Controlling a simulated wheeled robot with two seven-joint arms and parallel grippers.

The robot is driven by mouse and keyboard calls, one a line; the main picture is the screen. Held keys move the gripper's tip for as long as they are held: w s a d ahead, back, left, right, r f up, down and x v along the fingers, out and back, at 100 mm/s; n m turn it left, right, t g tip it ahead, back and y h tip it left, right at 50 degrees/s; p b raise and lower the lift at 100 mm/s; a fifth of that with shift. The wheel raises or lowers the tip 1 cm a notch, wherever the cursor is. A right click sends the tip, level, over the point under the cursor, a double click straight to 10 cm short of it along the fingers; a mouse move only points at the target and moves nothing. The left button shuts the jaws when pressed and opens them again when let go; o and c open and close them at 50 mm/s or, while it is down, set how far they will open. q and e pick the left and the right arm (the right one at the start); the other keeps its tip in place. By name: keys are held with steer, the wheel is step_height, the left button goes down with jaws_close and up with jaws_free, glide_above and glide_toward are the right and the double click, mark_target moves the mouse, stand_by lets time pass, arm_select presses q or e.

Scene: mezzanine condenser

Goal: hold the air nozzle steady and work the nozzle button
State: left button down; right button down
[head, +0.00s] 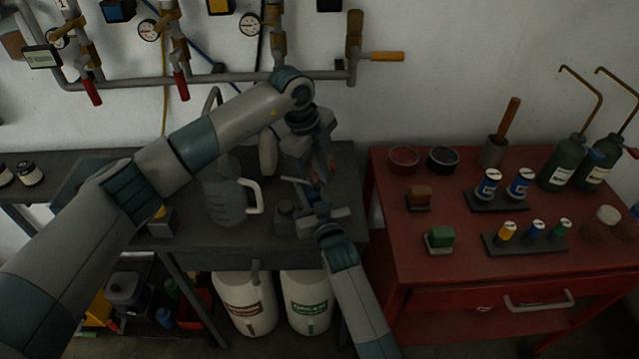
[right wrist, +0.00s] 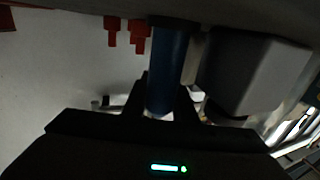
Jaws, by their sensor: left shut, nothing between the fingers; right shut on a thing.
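The air nozzle shows in the right wrist view as a blue cylinder (right wrist: 168,75) between the dark fingers of my right gripper (right wrist: 163,98), which is shut on it. In the head view my right gripper (head: 306,196) comes up from below, over the dark bench. The nozzle is mostly hidden there by the grippers. My left gripper (head: 319,172) reaches down from above, close to the right one; it is shut and empty. The nozzle button cannot be made out, and I cannot tell whether the left fingertips touch the nozzle.
A grey jug (head: 226,200) stands on the dark bench left of the grippers. A red cabinet (head: 400,245) with bottles and small blocks is at the right. Wall pipes (head: 230,78) with gauges run behind. White containers (head: 305,303) stand below the bench.

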arm_select(q)
steer(key=shift+a+f, duration=0.4)
steer(key=shift+f, duration=0.3)
stand_by(0.9)
steer(key=shift+d+r, duration=0.1)
steer(key=shift+r, duration=0.05)
steer(key=shift+d+r, duration=0.35)
steer(key=shift+r, duration=0.35)
steer(key=shift+r, duration=0.1)
steer(key=shift+d+r, duration=0.45)
steer(key=shift+r, duration=0.25)
steer(key=shift+d+r, duration=0.4)
steer(key=shift+r, duration=0.25)
steer(key=shift+d+r, duration=0.45)
steer(key=shift+r, duration=0.25)
steer(key=shift+r, duration=0.1)
stand_by(1.4)
steer(key=d+r, duration=0.2)
steer(key=r, duration=0.1)
steer(key=shift+a+f, duration=0.1)
steer(key=shift+a, duration=0.05)
